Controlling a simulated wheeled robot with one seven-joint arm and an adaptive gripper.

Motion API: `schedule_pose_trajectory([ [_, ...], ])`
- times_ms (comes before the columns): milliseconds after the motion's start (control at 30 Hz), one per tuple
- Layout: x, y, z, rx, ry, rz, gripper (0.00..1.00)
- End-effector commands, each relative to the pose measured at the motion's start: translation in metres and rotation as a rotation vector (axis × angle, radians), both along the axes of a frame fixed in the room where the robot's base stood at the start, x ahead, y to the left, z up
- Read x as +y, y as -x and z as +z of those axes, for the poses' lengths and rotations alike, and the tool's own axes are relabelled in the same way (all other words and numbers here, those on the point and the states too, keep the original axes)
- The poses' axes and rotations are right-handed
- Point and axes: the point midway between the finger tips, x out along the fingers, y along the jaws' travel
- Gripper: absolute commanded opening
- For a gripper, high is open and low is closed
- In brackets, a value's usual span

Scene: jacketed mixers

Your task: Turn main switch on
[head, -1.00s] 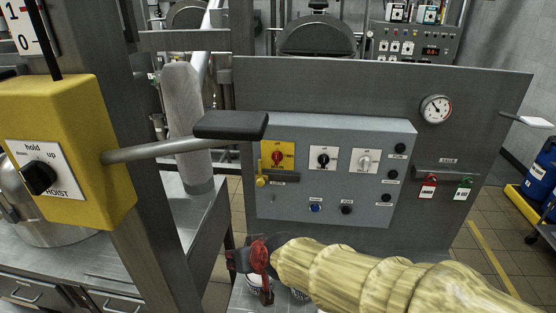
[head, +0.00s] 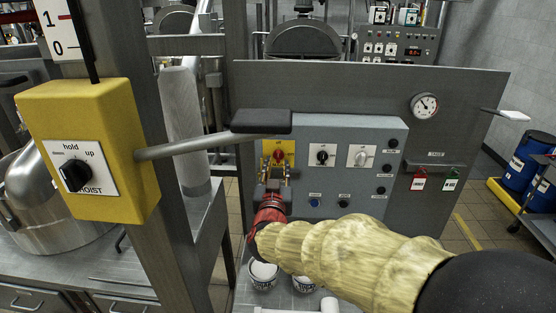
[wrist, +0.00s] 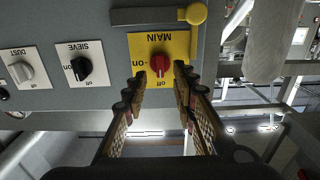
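The main switch is a red rotary knob (wrist: 160,63) on a yellow plate (wrist: 179,44) marked MAIN, on and off; the wrist view shows it upside down. In the head view the red knob (head: 279,154) is at the upper left of the grey control box (head: 325,188). My gripper (wrist: 160,76) is open, its two fingers on either side of the knob in the wrist view. In the head view my gripper (head: 275,174) is just below and in front of the yellow plate. I cannot tell whether the fingertips touch the knob.
A yellow-knobbed lever (wrist: 193,13) is beside the plate. The SIEVE switch (wrist: 82,68) and DUST switch (wrist: 22,71) are alongside. White cups (head: 263,274) stand below my arm.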

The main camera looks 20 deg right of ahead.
Motion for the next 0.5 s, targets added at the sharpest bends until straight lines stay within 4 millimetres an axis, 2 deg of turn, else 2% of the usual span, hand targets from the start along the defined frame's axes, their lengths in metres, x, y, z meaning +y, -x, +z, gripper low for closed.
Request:
schedule_pose_trajectory([
  [200,-0.01,-0.031,-0.001,0.001,0.0,-0.001,0.27],
  [500,-0.015,-0.046,0.0,0.0,-0.001,0.001,0.27],
])
